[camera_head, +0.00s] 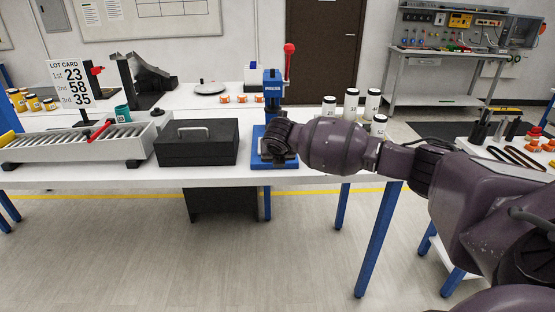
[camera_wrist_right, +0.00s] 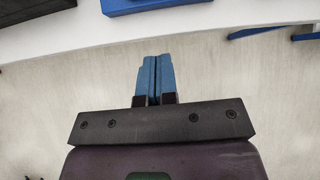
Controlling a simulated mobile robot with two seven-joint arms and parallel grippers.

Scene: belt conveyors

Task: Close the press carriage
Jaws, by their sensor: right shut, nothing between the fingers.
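The blue press (camera_head: 272,88) stands near the front edge of the white table, with its red-knobbed lever (camera_head: 289,48) upright. Its blue base plate (camera_head: 259,161) shows at the table's edge, and in the right wrist view the edge of a blue plate (camera_wrist_right: 150,5) shows at the top. My right arm and wrist cover the middle of the press, so I cannot make out its carriage or its position. My right gripper (camera_wrist_right: 153,58) is shut and empty, its blue fingers together over the floor in the picture, apart from the plate. My left gripper is not in view.
A black box (camera_head: 197,142) with a handle stands close left of the press. A grey tray of rollers (camera_head: 75,147) lies farther left. The floor in front of the table is clear.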

